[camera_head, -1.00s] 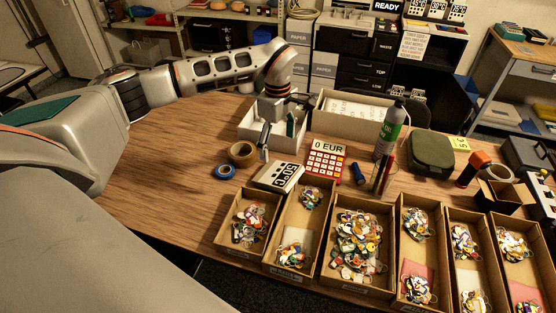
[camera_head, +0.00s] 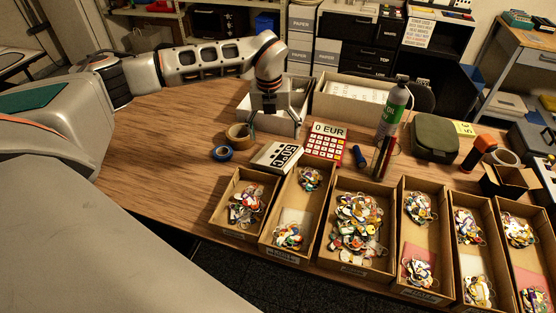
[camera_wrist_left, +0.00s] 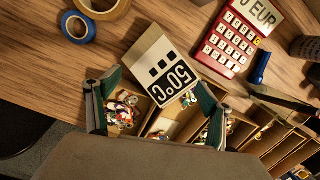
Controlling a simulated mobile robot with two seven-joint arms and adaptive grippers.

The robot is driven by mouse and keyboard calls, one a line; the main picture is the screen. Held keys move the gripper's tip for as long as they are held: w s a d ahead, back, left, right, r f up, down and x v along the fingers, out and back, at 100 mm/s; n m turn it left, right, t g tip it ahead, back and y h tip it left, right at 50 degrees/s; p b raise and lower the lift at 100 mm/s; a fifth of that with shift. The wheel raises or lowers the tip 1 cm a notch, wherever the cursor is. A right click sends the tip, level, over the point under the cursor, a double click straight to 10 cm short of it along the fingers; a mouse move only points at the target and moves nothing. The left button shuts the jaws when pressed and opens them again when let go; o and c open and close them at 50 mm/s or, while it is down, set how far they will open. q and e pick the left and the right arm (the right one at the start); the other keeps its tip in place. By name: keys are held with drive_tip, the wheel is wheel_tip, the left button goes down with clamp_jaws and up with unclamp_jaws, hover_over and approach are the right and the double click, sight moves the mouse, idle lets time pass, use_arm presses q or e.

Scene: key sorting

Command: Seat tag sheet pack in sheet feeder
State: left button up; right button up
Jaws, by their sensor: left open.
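My left gripper (camera_head: 273,130) is open and empty, above the table just behind the pack. In the wrist view its teal-padded fingers (camera_wrist_left: 158,98) are spread wide, with the pack showing between and beyond them. A black drawer unit (camera_head: 357,52) at the back, marked "TOP", may hold the sheet feeder; I cannot tell. My right gripper is out of view.
Brown boxes of tagged keys (camera_head: 245,181) line the front edge. Blue tape (camera_head: 222,153) and brown tape (camera_head: 237,135) lie left of the pack, a red calculator (camera_head: 325,141) right. A spray can (camera_head: 392,112) stands farther right. The table's left side is clear.

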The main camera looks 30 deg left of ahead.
sight(275, 154)
use_arm(q)
drive_tip(key=n, duration=0.2)
drive_tip(key=f+n, duration=0.1)
drive_tip(key=n, duration=0.1)
drive_tip(key=n+b, duration=0.1)
drive_tip(key=n, duration=0.1)
drive_tip(key=shift+s+f+n, duration=0.2)
drive_tip(key=shift+f+n, duration=0.1)
drive_tip(key=shift+n, duration=0.1)
drive_tip(key=n, duration=0.4)
drive_tip(key=shift+f+b, duration=0.3)
drive_tip(key=shift+f, duration=0.1)
drive_tip(key=shift+w+f, duration=0.2)
drive_tip(key=shift+f, duration=1.7)
drive_tip(key=shift+w+f, duration=0.15)
drive_tip(key=shift+f, duration=1.75)
drive_tip(key=c, duration=1)
drive_tip(key=shift+o, duration=0.2)
drive_tip(key=shift+r, duration=0.1)
